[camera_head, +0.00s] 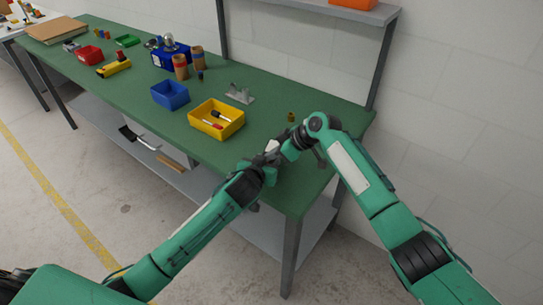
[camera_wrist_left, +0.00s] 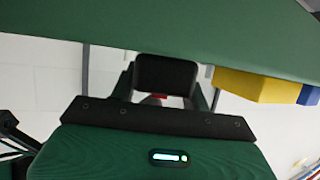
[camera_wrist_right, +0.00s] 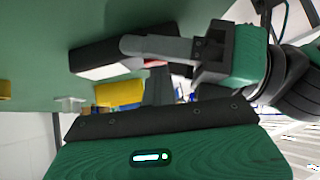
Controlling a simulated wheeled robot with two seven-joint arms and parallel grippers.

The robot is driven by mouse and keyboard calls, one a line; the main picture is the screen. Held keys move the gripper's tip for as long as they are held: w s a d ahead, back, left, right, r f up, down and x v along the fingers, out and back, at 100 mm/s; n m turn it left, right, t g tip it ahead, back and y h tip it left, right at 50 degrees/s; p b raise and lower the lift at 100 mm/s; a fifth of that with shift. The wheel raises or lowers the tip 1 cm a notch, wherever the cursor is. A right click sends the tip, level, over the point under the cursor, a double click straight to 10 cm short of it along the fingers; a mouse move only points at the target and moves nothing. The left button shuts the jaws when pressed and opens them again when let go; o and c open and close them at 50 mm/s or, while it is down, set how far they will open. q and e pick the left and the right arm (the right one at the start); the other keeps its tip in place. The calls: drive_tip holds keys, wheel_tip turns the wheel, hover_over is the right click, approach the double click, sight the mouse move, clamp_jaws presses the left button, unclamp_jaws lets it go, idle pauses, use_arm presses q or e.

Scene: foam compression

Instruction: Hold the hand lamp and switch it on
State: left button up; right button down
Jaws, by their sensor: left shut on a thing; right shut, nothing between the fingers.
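The hand lamp is a small dark block with a pale face and a bit of red. In the head view it (camera_head: 272,146) is mostly hidden between my two grippers, above the front right part of the bench. My left gripper (camera_head: 264,160) is shut on it. In the left wrist view the lamp's dark end (camera_wrist_left: 165,75) sits between the fingers; in the right wrist view its dark, pale-edged body (camera_wrist_right: 95,55) lies along a grey left finger. My right gripper (camera_head: 284,152) is shut and empty, close beside the lamp; whether it touches is unclear.
The green bench (camera_head: 300,190) holds a yellow bin (camera_head: 203,122) with screwdrivers, a blue bin (camera_head: 170,95), a grey metal bracket (camera_head: 240,95) and a small brass-coloured piece (camera_head: 291,117). Several other bins and parts stand farther left. A shelf post (camera_head: 382,65) rises at the back right.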

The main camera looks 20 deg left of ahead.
drive_tip(key=shift+w, duration=0.5)
drive_tip(key=shift+r, duration=0.1)
drive_tip(key=shift+r, duration=0.2)
drive_tip(key=r, duration=0.4)
drive_tip(key=shift+w+d, duration=0.35)
drive_tip(key=v, duration=0.9)
